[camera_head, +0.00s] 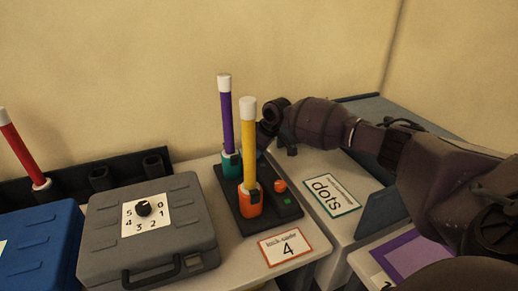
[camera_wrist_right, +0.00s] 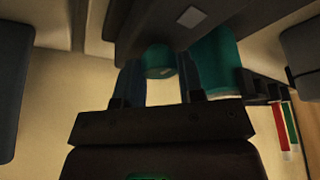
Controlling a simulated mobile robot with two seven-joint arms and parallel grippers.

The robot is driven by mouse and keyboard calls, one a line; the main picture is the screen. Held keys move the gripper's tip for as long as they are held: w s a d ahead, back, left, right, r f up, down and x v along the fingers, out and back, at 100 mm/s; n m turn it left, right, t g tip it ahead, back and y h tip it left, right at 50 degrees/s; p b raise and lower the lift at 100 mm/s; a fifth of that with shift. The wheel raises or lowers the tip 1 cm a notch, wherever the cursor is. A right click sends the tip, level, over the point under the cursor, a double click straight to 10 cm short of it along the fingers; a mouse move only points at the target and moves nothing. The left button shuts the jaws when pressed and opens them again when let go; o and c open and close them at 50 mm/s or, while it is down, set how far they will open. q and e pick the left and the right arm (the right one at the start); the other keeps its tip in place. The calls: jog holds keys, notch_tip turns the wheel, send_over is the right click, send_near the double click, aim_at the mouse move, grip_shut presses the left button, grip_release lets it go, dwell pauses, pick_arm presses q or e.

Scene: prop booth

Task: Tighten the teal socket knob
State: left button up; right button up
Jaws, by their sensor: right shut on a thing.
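The teal socket (camera_head: 231,165) stands on a dark base plate (camera_head: 271,222) and holds an upright purple stick (camera_head: 226,115). In the right wrist view, the teal socket (camera_wrist_right: 213,62) shows beside the round teal knob (camera_wrist_right: 159,62). My right gripper (camera_head: 263,150) reaches in from the right, partly hidden behind the yellow stick (camera_head: 248,140). Its blue fingers lie on both sides of the knob, and it is shut on it. In the head view the teal knob is hidden. My left gripper is not in view.
An orange socket (camera_head: 250,207) with an orange knob (camera_head: 280,186) stands in front of the teal one. A grey case (camera_head: 180,237) with a dial, a blue case (camera_head: 40,245) and a red stick (camera_head: 22,148) are left.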

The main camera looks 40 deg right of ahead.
jog(key=shift+a+r+m+p, duration=0.1)
jog(key=shift+r+m+p, duration=0.3)
jog(key=shift+m+p, duration=0.3)
jog(key=m+h+p, duration=0.2)
jog(key=m+p, duration=0.2)
jog(key=p, duration=0.1)
jog(key=shift+a+t, duration=0.1)
jog(key=shift+t, duration=0.2)
jog(key=m+p, duration=0.1)
jog(key=m+h+p, duration=0.1)
jog(key=m+p, duration=0.2)
jog(key=shift+f+m+h+p, duration=0.25)
jog(key=shift+m+h+p, duration=0.05)
jog(key=shift+h+p, duration=0.1)
jog(key=shift+f+m+g+h+p, duration=0.1)
jog(key=shift+m+g+h+p, duration=0.3)
jog(key=shift+m+p, duration=0.45)
jog(key=shift+m, duration=0.55)
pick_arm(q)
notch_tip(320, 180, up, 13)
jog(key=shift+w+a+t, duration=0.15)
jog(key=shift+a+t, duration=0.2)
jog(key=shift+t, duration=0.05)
pick_arm(e)
jog(key=shift+m, duration=0.3)
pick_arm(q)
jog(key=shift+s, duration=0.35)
pick_arm(e)
jog(key=shift+f, duration=0.1)
